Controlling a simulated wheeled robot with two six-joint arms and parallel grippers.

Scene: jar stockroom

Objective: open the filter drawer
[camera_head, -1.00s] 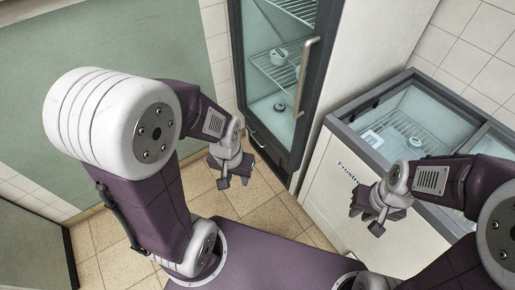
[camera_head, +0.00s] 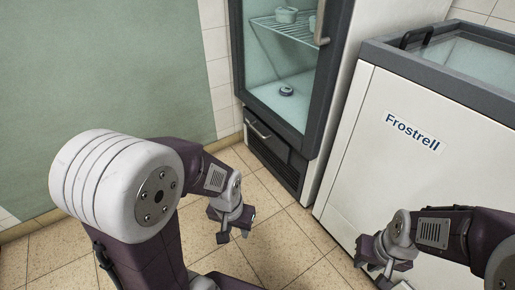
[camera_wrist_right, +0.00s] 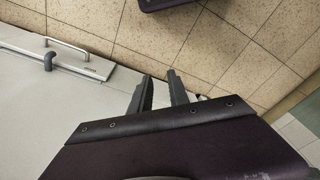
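A low dark front with a vent grille and a bar handle (camera_head: 258,130) sits at the base of the glass-door fridge (camera_head: 327,100); it may be the filter drawer. In the right wrist view, a pale low panel (camera_wrist_right: 100,68) carries a metal bar handle (camera_wrist_right: 67,46), beside a grey bent fitting. Neither front shows a visible opening gap. My left gripper (camera_head: 233,232) hangs open and empty, in front of and below the fridge base in the picture. My right gripper (camera_head: 378,274) is near the white freezer's front; its two fingers (camera_wrist_right: 162,92) are apart and empty.
A white chest freezer (camera_head: 385,175) marked Frostrell stands right of the fridge. Tiled floor (camera_head: 280,245) is clear before both. A green wall panel (camera_head: 90,80) is at the left. Jars (camera_head: 287,15) stand inside the fridge.

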